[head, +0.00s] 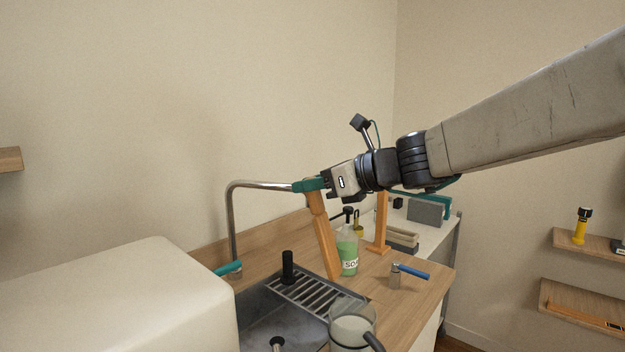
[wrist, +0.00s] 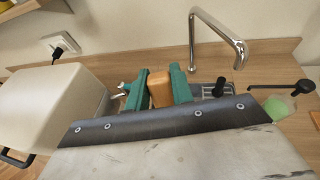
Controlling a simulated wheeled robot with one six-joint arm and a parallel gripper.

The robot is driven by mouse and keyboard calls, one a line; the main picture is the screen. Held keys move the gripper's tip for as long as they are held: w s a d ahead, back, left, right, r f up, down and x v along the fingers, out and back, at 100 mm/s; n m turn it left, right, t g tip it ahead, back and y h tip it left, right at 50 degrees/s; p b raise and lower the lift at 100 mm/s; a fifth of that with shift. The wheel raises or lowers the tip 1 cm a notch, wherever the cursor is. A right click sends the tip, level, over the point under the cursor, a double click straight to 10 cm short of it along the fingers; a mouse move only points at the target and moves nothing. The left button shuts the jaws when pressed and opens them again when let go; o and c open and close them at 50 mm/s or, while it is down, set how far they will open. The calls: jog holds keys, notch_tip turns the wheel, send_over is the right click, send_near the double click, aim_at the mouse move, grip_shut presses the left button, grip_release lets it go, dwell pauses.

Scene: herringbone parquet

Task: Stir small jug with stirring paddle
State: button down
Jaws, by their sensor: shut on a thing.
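My gripper (head: 312,186), with teal fingers, is shut on the orange stirring paddle (head: 326,245). The paddle hangs down from the fingers, slightly tilted, its lower end behind the sink's ribbed drainer. I cannot tell whether that end touches anything. In the wrist view the paddle's orange top (wrist: 160,88) sits between the two teal fingers (wrist: 158,78). A clear jug with a dark handle, likely the small jug (head: 352,328), stands at the bottom edge of the head view, with pale contents. The paddle is apart from it, behind and above. The jug's base is cut off, and I do not see it in the wrist view.
A metal tap (head: 233,225) arches left of the paddle. A soap bottle (head: 348,255) stands just right of it, near an orange upright stand (head: 381,225). A blue-handled metal item (head: 410,271) is on the counter. A large cream box (head: 110,300) fills the left.

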aim_at(335, 264)
dwell(0.3)
jog(key=shift+s+d+f, duration=0.35)
jog(key=shift+d+f, duration=0.35)
jog(key=shift+f, duration=1.85)
jog(key=shift+s+d+f, duration=0.35)
jog(key=shift+d+f, duration=0.35)
jog(key=shift+f, duration=1.8)
jog(key=shift+s+d+f, duration=0.35)
jog(key=shift+d+f, duration=0.35)
jog(key=shift+f, duration=1.85)
jog(key=shift+s+a, duration=0.1)
